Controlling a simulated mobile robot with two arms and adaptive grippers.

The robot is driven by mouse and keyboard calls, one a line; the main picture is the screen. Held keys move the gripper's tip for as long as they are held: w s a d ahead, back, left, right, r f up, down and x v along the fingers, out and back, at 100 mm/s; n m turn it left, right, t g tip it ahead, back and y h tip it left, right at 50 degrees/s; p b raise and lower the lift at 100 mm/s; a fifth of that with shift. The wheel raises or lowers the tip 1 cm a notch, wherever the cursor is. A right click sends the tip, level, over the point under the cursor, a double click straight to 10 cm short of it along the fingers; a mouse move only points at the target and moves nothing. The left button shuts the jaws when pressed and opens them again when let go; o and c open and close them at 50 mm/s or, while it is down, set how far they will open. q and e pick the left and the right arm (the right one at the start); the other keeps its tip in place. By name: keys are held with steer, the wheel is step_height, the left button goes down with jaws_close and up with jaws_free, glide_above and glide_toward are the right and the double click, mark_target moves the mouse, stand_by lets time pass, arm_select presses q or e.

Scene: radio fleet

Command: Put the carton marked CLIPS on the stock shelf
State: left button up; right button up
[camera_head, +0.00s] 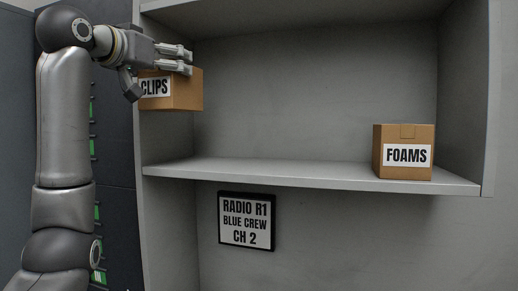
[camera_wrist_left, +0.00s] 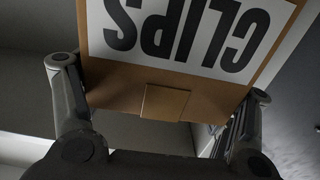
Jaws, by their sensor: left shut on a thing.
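The brown carton marked CLIPS (camera_head: 186,92) is in the air at the upper left, well above the board of the stock shelf (camera_head: 290,175). My left gripper (camera_head: 188,62) is shut on it, with fingers across its top part. In the left wrist view the carton (camera_wrist_left: 120,82) sits between the two fingers of my left gripper (camera_wrist_left: 160,85), and its CLIPS label reads upside down. The carton is apart from the shelf board, near the left side wall of the shelf. My right gripper is not in view.
A carton marked FOAMS (camera_head: 404,137) stands on the right end of the shelf board. The middle and left of the board are clear.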

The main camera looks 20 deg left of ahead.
arm_select(q)
steer(key=shift+w+d+f+p, duration=0.25)
steer(key=shift+w+p, duration=0.25)
steer(key=shift+w, duration=0.05)
steer(key=w, duration=0.1)
steer(key=w+f+p, duration=0.1)
steer(key=w, duration=0.2)
steer(key=shift+w+d+f+p, duration=0.2)
steer(key=shift+w+f+p, duration=0.1)
steer(key=shift+f, duration=0.1)
steer(key=w+f+p, duration=0.2)
steer(key=w+f, duration=0.5)
steer(key=f, duration=0.3)
steer(key=shift+w+d+f, duration=0.15)
steer(key=shift+d, duration=0.15)
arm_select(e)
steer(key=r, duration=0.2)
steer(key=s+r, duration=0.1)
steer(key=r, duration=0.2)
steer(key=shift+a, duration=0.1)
arm_select(q)
steer(key=shift+d, duration=0.1)
steer(key=shift+f, duration=0.2)
steer(key=o, duration=1.2)
